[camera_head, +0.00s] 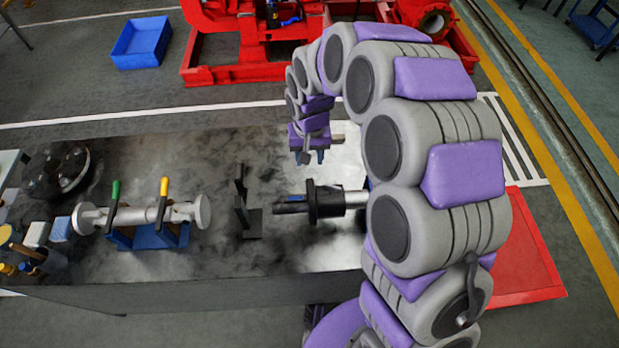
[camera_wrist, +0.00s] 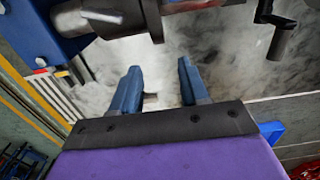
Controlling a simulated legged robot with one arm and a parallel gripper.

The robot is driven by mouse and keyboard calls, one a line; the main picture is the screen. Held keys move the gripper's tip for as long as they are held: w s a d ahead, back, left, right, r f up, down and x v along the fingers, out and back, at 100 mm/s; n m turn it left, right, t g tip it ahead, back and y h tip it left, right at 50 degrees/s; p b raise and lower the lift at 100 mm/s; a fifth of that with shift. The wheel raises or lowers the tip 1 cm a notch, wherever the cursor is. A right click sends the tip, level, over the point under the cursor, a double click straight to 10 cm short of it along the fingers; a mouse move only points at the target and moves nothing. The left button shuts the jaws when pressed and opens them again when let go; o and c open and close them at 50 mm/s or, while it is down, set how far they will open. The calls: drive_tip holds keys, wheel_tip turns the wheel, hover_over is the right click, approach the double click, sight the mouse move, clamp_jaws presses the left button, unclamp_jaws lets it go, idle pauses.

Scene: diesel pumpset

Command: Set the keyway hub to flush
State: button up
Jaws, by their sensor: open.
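The keyway hub (camera_head: 326,202) is a dark flanged collar on a horizontal shaft on the right of the workbench. A dark rod end sticks out to its left, and a grey metal section (camera_head: 356,199) lies to its right. My gripper (camera_head: 311,158) is open and empty, beyond the hub in the head view and apart from it. In the wrist view, the two blue fingers (camera_wrist: 158,80) are spread over bare bench top. There the hub's dark flange (camera_wrist: 152,14) shows at the top edge, only partly in frame. My arm hides the shaft's right end in the head view.
A black upright bracket (camera_head: 242,208) stands left of the hub. A dark round part (camera_head: 58,170) lies far left. The bench (camera_head: 215,150) is clear behind the bracket.

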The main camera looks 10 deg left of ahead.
wheel_tip(320, 180, down, 11)
drive_tip(key=shift+f+b, duration=0.1)
drive_tip(key=shift+b, duration=0.2)
clamp_jaws()
idle(0.5)
